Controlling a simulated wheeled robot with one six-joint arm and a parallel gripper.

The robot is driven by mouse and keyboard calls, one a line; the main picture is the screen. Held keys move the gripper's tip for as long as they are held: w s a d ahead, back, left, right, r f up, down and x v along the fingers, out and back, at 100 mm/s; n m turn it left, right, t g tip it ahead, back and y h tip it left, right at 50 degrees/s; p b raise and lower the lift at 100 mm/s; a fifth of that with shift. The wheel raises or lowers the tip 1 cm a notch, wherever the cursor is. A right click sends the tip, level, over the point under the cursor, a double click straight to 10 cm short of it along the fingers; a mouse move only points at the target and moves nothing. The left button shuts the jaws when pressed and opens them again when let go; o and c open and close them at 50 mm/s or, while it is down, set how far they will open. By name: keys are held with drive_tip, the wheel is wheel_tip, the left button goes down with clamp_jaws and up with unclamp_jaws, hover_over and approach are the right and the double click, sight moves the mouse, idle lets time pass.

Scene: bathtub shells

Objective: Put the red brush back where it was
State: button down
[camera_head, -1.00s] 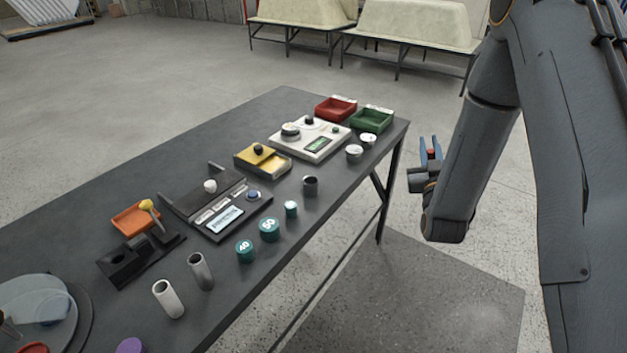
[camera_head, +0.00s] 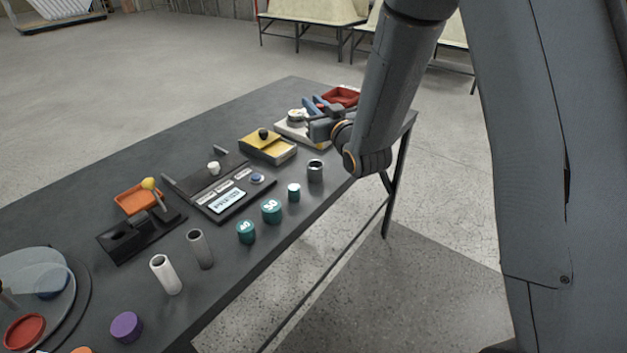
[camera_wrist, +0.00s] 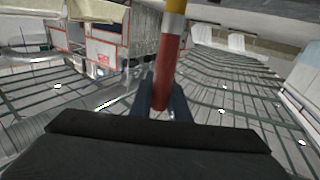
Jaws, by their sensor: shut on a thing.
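The red brush (camera_wrist: 167,70) is in the wrist view, its red handle between my two fingers and a yellow part above it at the top edge. My gripper (camera_wrist: 161,100) is shut on the handle. In the head view my gripper (camera_head: 316,103) hangs above the far right part of the table, over the white device (camera_head: 292,131). The brush cannot be made out in that view. The place where the brush stood before cannot be told from these frames.
The grey table (camera_head: 95,185) carries a red tray (camera_head: 341,96), a yellow box (camera_head: 268,146), a dark device with a display (camera_head: 227,201), an orange tray (camera_head: 137,199), teal weights (camera_head: 271,211), a dark cup (camera_head: 315,171) and upright tubes (camera_head: 166,275).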

wheel_tip(320, 180, down, 10)
drive_tip(key=a+p, duration=0.1)
drive_tip(key=shift+r+p, duration=0.15)
drive_tip(key=shift+p, duration=0.15)
drive_tip(key=shift+s+a, duration=0.1)
idle(0.4)
drive_tip(key=c, duration=1.7)
unclamp_jaws()
